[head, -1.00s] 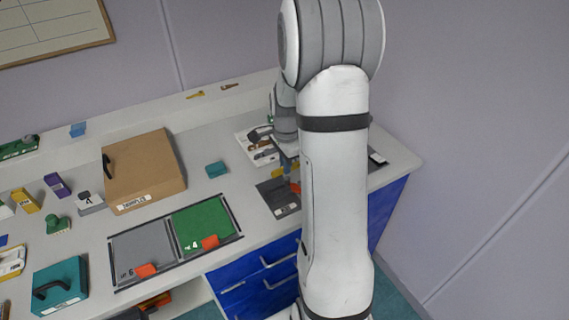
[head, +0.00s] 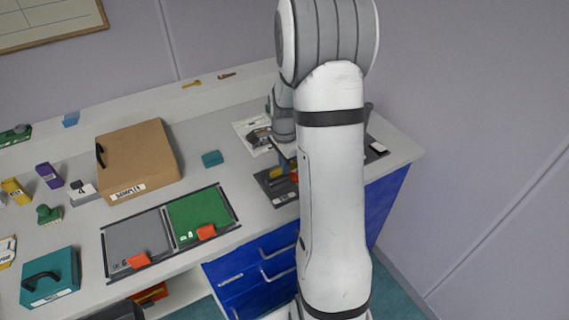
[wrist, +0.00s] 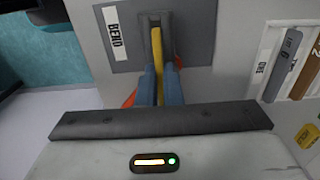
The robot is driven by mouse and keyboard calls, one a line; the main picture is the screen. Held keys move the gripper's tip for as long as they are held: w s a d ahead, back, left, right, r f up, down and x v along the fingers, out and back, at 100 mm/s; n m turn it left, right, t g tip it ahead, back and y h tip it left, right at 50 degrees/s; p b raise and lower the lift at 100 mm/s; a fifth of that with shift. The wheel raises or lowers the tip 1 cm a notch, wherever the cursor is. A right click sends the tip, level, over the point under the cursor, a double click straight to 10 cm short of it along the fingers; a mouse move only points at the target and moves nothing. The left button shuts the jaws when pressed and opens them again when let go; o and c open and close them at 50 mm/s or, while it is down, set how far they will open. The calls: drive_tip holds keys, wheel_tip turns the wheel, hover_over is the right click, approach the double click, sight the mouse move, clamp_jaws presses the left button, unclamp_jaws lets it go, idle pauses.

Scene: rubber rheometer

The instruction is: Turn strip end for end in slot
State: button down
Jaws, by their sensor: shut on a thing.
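A yellow strip (wrist: 158,45) stands in a narrow dark slot holder (wrist: 155,20) on a grey plate (wrist: 190,48) in the wrist view. A white label that seems to read "BEND" (wrist: 114,32) lies on the plate beside it. My gripper (wrist: 159,76) is shut on the strip, with one blue finger on each side. The strip's lower end is hidden in the holder, so I cannot tell how deep it sits. In the head view the grey plate (head: 267,182) shows beside my arm, which hides most of the gripper and the slot.
Orange parts (wrist: 130,97) show beside my fingers. A grey tool and other items (wrist: 284,62) lie to the right in the wrist view. A cardboard box (head: 140,160), a grey mat (head: 135,240), a green mat (head: 195,212) and a teal case (head: 50,275) lie left on the bench.

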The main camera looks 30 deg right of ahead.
drive_tip(key=c, duration=1.5)
unclamp_jaws()
drive_tip(key=shift+s+f, duration=0.2)
drive_tip(key=shift+s, duration=0.1)
drive_tip(key=shift+w, duration=0.1)
drive_tip(key=shift+w+r, duration=0.25)
drive_tip(key=shift+r, duration=0.2)
drive_tip(key=r, duration=0.6)
drive_tip(key=shift+s+r+b, duration=0.25)
drive_tip(key=shift+r+b, duration=0.05)
drive_tip(key=shift+r, duration=0.05)
drive_tip(key=shift+s+r, duration=0.15)
drive_tip(key=shift+r, duration=0.15)
